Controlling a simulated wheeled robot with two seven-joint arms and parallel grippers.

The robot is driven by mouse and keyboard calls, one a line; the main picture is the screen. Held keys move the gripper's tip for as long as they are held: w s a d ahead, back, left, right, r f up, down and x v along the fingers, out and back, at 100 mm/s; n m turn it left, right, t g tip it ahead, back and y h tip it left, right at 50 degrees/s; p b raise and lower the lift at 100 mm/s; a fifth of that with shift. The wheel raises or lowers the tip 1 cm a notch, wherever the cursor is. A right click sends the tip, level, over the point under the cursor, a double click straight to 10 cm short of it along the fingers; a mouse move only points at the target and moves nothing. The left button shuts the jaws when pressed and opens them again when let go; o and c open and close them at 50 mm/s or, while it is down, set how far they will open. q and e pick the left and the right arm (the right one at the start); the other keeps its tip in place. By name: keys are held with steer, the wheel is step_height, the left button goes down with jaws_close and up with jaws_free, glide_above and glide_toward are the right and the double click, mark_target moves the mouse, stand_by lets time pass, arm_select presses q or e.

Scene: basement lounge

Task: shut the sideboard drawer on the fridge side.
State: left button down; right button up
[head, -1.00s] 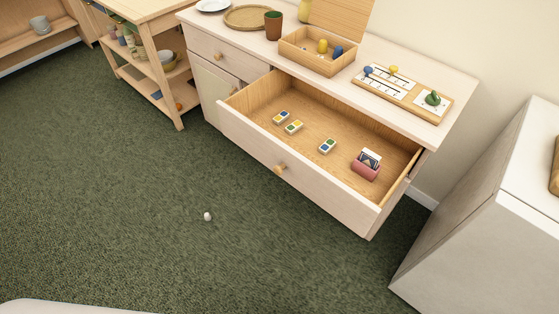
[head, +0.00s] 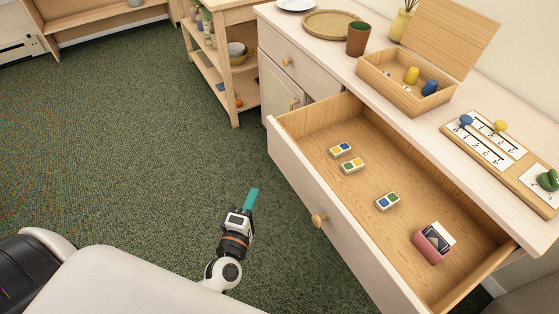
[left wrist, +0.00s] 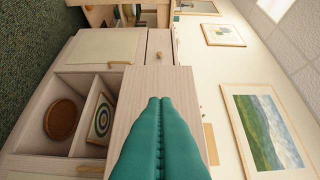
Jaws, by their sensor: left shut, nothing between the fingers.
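The sideboard drawer (head: 345,245) stands pulled far out, its pale front with a round wooden knob (head: 319,219) facing the open floor. Inside lie several small domino-like tiles (head: 388,201) and a pink card holder (head: 432,243). My left gripper (head: 253,197), with teal fingers, is shut and empty. It is over the carpet to the left of the drawer front, apart from it. In the left wrist view its fingers (left wrist: 160,105) show together before a pale panel that looks like the drawer front (left wrist: 135,85). My right gripper is out of view.
The sideboard top (head: 400,112) holds a lidded box (head: 385,88), a cup (head: 358,38), a woven tray (head: 331,24) and a number board (head: 490,150). A shelved wooden trolley (head: 232,60) stands at the sideboard's far end. The green carpet (head: 140,130) is clear.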

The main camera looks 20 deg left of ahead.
arm_select(q)
steer(key=shift+w+d+p, duration=0.1)
steer(key=shift+w+d, duration=0.1)
steer(key=shift+w, duration=1.85)
steer(key=shift+w+d+p, duration=0.15)
steer(key=shift+w+d, duration=0.1)
steer(key=shift+w, duration=1.85)
steer(key=shift+w+d+p, duration=0.1)
steer(key=shift+w+d, duration=0.1)
steer(key=shift+w, duration=1.85)
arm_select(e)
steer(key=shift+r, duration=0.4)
